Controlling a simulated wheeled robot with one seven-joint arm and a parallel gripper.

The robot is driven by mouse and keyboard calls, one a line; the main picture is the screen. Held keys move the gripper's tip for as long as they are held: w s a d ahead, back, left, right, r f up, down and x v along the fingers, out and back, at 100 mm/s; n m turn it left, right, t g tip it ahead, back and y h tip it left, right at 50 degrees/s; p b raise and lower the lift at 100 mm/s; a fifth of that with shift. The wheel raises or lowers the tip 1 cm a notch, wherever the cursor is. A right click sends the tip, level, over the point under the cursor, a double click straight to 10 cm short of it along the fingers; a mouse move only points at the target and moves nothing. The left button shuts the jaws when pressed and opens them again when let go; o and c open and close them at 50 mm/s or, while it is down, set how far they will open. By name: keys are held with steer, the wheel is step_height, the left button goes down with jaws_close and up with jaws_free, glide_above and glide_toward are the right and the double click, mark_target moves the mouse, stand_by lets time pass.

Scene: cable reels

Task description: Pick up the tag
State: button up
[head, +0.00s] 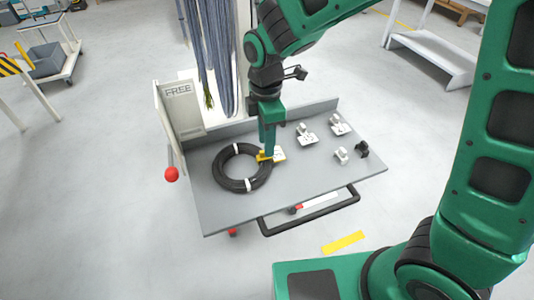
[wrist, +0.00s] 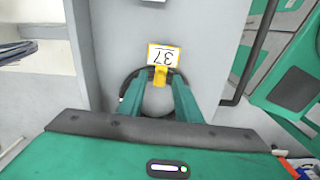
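The tag (wrist: 165,56) is a white plate with a yellow edge and the number 37, with a yellow tab between my fingertips in the wrist view. In the head view the tag (head: 279,154) is at the right edge of a black cable coil (head: 226,180) on a grey cart top. My gripper (head: 267,156) points down at the tab; it also shows in the wrist view (wrist: 161,76). The two green fingers stand either side of the tab, with a gap between them. Whether they press on it cannot be made out.
White fittings (head: 307,136) and a small black one (head: 361,150) stand on the right of the cart top (head: 285,195). A FREE sign (head: 179,91) and hanging grey cables (head: 218,55) are behind. The cart's front left top is clear.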

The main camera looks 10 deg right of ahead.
steer(key=shift+f, duration=1.3)
jaws_close()
steer(key=shift+r, duration=0.15)
step_height(320, 180, up, 4)
steer(key=shift+w, duration=0.1)
steer(key=s+a+r, duration=0.6)
steer(key=s+a, duration=0.1)
steer(key=a, duration=0.2)
steer(key=shift+s+r, duration=0.25)
steer(key=shift+r, duration=0.15)
steer(key=shift+r, duration=0.25)
steer(key=shift+r, duration=1.25)
